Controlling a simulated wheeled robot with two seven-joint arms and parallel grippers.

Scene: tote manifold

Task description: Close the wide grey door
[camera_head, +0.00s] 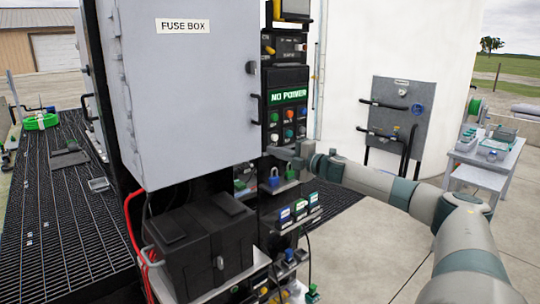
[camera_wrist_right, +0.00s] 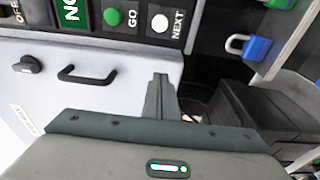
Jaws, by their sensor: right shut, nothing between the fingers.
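The wide grey door (camera_head: 185,95), labelled FUSE BOX, stands upright at the left of the head view. A black handle and a small knob sit near its right edge. I cannot tell whether it is fully flush. My right gripper (camera_head: 281,152) is by the door's lower right corner, its fingers shut and empty. In the right wrist view the shut fingers (camera_wrist_right: 160,92) overlap the door's edge, with the black handle (camera_wrist_right: 87,74) to their left on the door (camera_wrist_right: 110,92). I cannot tell whether they touch the door. My left gripper is not in view.
A control panel reading NO POWER (camera_head: 288,96) stands right of the door. A black case (camera_head: 200,250) sits below it, beside a red cable (camera_head: 133,235). A blue padlock (camera_wrist_right: 250,46) hangs near my right gripper. Open paving (camera_head: 360,245) lies lower right.

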